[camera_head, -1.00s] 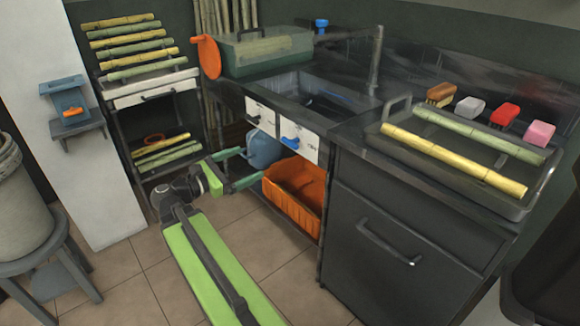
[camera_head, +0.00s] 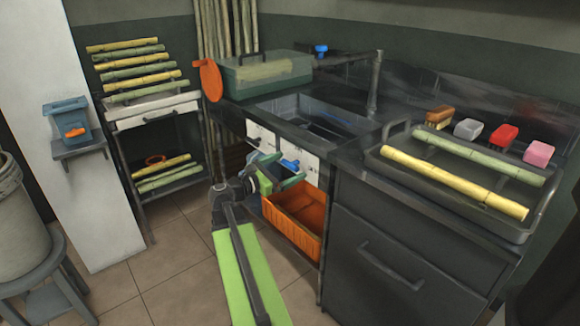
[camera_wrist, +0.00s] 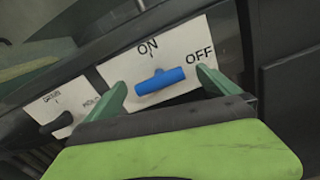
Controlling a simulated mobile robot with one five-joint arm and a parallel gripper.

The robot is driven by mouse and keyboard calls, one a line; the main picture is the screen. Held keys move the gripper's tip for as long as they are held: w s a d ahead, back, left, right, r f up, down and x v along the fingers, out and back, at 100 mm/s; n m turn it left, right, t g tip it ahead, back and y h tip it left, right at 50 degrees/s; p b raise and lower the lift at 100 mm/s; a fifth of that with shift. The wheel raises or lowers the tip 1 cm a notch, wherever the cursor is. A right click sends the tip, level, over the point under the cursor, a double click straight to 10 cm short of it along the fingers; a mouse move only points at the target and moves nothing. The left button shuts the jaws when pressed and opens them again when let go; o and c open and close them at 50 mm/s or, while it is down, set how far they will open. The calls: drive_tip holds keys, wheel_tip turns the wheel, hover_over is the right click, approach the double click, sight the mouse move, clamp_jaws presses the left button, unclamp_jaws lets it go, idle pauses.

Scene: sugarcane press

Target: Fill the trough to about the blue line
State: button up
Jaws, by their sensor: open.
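The trough (camera_head: 292,110) is a grey basin sunk in the dark counter, with a blue line (camera_head: 336,117) faintly visible inside; its water level is not clear. A white panel below bears a blue handle (camera_head: 290,164). The wrist view shows this blue handle (camera_wrist: 160,81) close up, lying nearly level under the printed words ON and OFF. My gripper (camera_head: 284,174) is open in front of the panel. In the wrist view its green fingers (camera_wrist: 164,86) stand left and right of the handle, with gaps visible on both sides.
A second panel with a black handle (camera_wrist: 55,122) lies to the left. An orange crate (camera_head: 293,215) stands below the panels. A tap (camera_head: 374,85) rises behind the trough. A tray with cane (camera_head: 455,180) lies on the right counter.

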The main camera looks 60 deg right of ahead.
drive_tip(key=shift+s+d, duration=0.2)
drive_tip(key=shift+d, duration=0.35)
drive_tip(key=shift+c, duration=0.3)
drive_tip(key=c, duration=1.2)
drive_tip(key=shift+m, duration=0.3)
drive_tip(key=m, duration=0.5)
drive_tip(key=shift+a+f+m, duration=0.1)
drive_tip(key=shift+m, duration=0.2)
drive_tip(key=m, duration=0.6)
drive_tip(key=shift+s, duration=0.1)
drive_tip(key=shift+m, duration=0.3)
